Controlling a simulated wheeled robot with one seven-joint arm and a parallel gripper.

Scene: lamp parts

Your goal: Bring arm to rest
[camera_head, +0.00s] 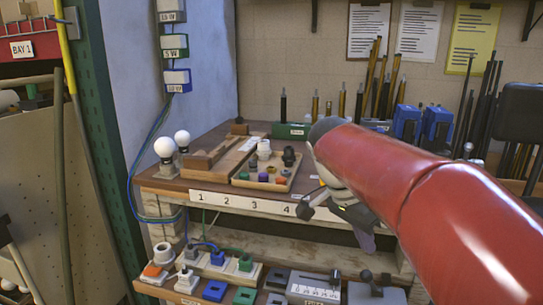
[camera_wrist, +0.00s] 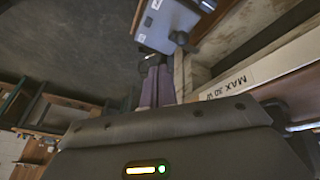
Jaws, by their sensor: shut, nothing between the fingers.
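My gripper (camera_head: 367,242) hangs in front of the bench's front edge, at the right end of the numbered strip. My red arm reaches in from the lower right and hides part of the bench behind it. In the wrist view the two purple fingers of my gripper (camera_wrist: 155,72) lie side by side, shut and empty. They point towards a grey-white panel (camera_wrist: 158,22) and touch nothing that I can make out.
The workbench (camera_head: 215,138) holds a wooden tray (camera_head: 248,183) of small parts and white bulbs (camera_head: 164,147). A lower shelf carries coloured blocks (camera_head: 215,290) and a switch panel (camera_head: 314,287). A "MAX 30 W" strip (camera_wrist: 240,82) runs close beside my gripper.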

